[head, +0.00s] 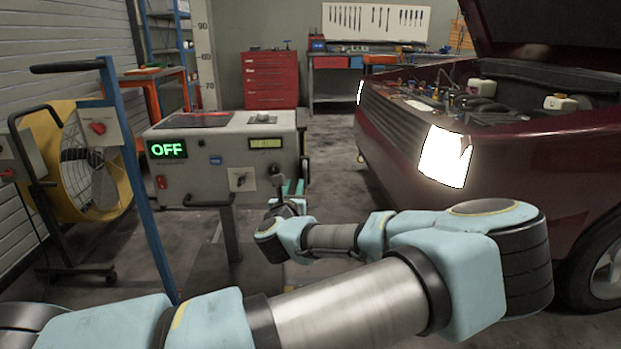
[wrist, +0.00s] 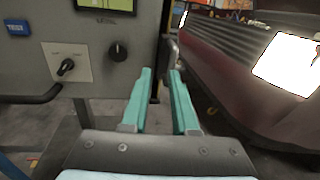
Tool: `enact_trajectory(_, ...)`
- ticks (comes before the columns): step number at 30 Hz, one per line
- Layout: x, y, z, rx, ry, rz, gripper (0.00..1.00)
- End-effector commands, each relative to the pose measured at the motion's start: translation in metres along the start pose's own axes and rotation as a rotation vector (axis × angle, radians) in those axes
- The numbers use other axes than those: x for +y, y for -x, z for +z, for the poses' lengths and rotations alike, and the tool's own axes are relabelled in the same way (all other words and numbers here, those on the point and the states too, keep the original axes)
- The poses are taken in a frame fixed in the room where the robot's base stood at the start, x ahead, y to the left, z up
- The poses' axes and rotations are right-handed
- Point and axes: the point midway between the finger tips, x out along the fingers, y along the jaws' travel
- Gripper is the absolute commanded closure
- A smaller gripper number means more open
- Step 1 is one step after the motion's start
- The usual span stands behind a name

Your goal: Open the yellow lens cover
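I cannot make out a yellow lens cover in either view. A grey test cabinet (head: 225,150) with a green OFF display (head: 167,149) stands left of the car. My gripper (head: 291,186) is at the cabinet's right front corner. In the wrist view, the two teal fingers of my gripper (wrist: 161,72) are apart with nothing between them, pointing along the cabinet's right edge. A dark knob (wrist: 118,52) and a switch (wrist: 66,67) on the cabinet front lie left of the fingers. The cabinet's right side is mostly hidden.
A dark red car (head: 490,165) with its hood up and a lit headlamp (head: 446,157) stands at the right. A yellow fan (head: 85,165) and a blue post (head: 140,185) are at the left. The floor between cabinet and car is open.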

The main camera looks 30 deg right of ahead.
Motion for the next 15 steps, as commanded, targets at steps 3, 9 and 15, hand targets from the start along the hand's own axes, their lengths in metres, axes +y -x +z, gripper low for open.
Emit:
enact_trajectory(3,-0.017,-0.002,0.002,-0.024,-0.051,-0.045,0.73)
enact_trajectory(9,-0.018,-0.025,0.004,-0.025,-0.051,-0.046,0.73)
enact_trajectory(15,-0.019,-0.064,0.004,-0.024,-0.049,-0.045,0.73)
